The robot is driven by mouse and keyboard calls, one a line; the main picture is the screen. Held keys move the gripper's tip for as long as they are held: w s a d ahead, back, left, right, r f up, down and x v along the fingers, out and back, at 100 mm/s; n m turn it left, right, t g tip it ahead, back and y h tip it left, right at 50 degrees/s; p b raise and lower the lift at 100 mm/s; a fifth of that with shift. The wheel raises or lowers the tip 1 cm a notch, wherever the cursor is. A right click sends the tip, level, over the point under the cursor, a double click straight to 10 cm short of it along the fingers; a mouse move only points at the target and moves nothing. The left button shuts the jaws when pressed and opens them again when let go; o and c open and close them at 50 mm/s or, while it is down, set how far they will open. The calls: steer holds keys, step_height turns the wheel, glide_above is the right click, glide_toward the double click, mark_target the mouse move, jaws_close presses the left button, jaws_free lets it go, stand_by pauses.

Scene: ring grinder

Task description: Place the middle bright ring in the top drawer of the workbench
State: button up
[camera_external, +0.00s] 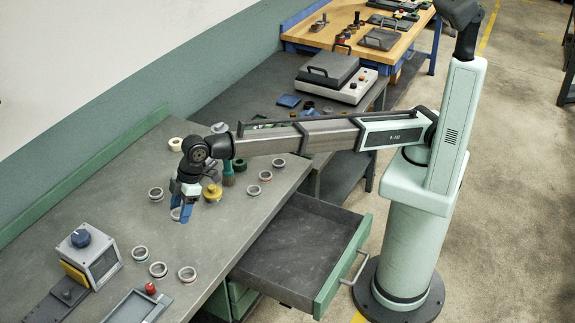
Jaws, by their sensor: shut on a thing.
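My gripper (182,215) has blue fingers and points down over the grey workbench top (120,195). It is shut on a bright metal ring (176,213), which shows at the left of the fingers and is partly hidden by them. I cannot tell whether the ring touches the bench. The top drawer (300,250) of the workbench is pulled out to the right, with a green front and a grey handle. Its visible floor is empty. It lies to the right of and below my gripper.
Other rings stand on the bench: one at left (156,194), several at front (158,269) and several at right (265,177). A yellow knobbed part (212,192) and a green-based part (228,175) stand close to my gripper. A grey box with a blue knob (90,255) is front left.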

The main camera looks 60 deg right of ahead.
steer(key=s+f, duration=0.1)
steer(key=s, duration=0.4)
steer(key=s+a+f+n, duration=0.1)
steer(key=s+f, duration=0.1)
steer(key=s, duration=0.4)
steer(key=s+f+n, duration=0.1)
steer(key=s, duration=0.4)
steer(key=shift+s+a+f+g, duration=0.15)
steer(key=shift+s+a+g, duration=0.25)
steer(key=s+d+f, duration=0.3)
steer(key=s+d, duration=0.1)
steer(key=s, duration=0.1)
steer(key=m+t+h, duration=0.3)
steer(key=m+h, duration=0.3)
steer(key=m, duration=1.4)
glide_above(304, 239)
steer(key=s, duration=0.1)
step_height(304, 239, down, 5)
steer(key=shift+m, duration=0.3)
steer(key=shift+s+a+f, duration=0.1)
steer(key=shift+a+f, duration=0.05)
steer(key=shift+f, duration=2.3)
steer(key=shift+s+a+f, duration=0.1)
steer(key=shift+f, duration=2.35)
